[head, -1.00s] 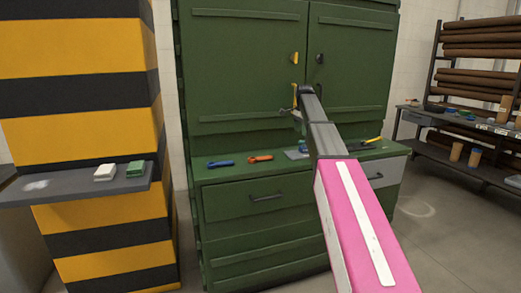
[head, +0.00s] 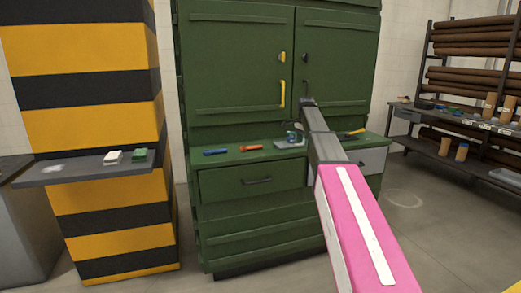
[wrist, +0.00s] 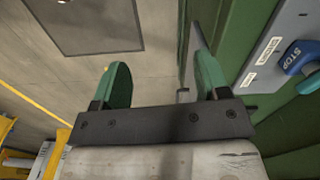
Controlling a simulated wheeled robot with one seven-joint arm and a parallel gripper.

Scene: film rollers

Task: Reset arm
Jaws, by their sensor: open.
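My gripper (wrist: 160,72) is open in the wrist view. Its two green fingers stand wide apart with nothing between them. Beyond them are the grey floor and, at the right, the green cabinet. In the head view my arm reaches toward the green cabinet (head: 237,65), and its end is near the counter in front of the right door. The gripper itself is too small and partly hidden there to read. A grey plate with a blue knob (wrist: 299,58) and a label reading STOP is at the right of the wrist view, apart from the fingers.
A blue tool (head: 215,152) and an orange tool (head: 250,147) lie on the cabinet counter. A striped yellow-black pillar (head: 90,125) stands left, with a shelf (head: 70,171) holding a white block and a green block. A rack of brown rolls (head: 470,50) stands right. Floor between is clear.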

